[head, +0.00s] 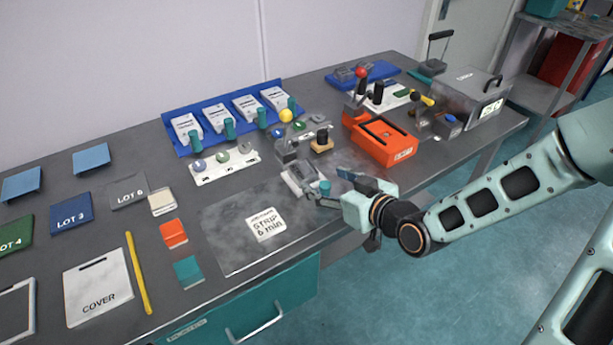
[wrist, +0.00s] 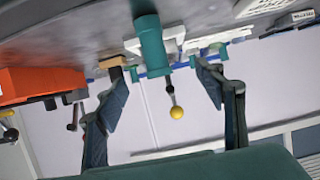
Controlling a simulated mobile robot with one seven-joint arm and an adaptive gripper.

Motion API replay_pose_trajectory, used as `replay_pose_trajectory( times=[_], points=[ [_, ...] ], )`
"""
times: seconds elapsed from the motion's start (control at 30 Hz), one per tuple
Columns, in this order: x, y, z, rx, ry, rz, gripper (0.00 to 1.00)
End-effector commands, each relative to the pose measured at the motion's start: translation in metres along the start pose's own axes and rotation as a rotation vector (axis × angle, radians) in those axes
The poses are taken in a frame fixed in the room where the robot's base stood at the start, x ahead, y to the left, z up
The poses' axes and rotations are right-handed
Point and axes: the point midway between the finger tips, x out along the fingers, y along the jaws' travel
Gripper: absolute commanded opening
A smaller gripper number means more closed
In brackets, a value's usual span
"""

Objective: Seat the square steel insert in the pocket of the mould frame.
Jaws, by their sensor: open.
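A teal knob (head: 324,188) stands upright beside a pale metal block (head: 299,178) on the grey mat. I cannot tell clearly which part of this is the square steel insert and which is the mould frame's pocket. My gripper (head: 333,188) is low over the table at this knob, reaching in from the right. In the wrist view, which shows the table at the top, the teal knob (wrist: 150,45) lies between the two spread fingers of my gripper (wrist: 163,95). A gap shows on both sides of the knob. My gripper hides part of the block's right side.
A label card (head: 265,225) lies on the mat left of my gripper. An orange box (head: 383,140) stands behind it, right of a wooden-based part (head: 321,144). A blue rack (head: 180,147) with white units is at the back. The mat's front left is clear.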

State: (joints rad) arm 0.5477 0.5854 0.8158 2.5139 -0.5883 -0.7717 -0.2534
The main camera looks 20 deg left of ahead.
Motion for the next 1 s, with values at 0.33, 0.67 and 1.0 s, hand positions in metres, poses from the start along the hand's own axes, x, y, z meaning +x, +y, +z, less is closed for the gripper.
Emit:
replay_pose_trajectory(
  times=[0.33,0.67,1.0],
  points=[
    [0.040,-0.001,0.001,-0.001,-0.002,-0.001,0.63],
    [0.081,-0.003,0.001,0.000,0.000,-0.002,0.63],
    [0.091,-0.003,0.002,-0.002,-0.002,0.000,0.63]
  ],
)
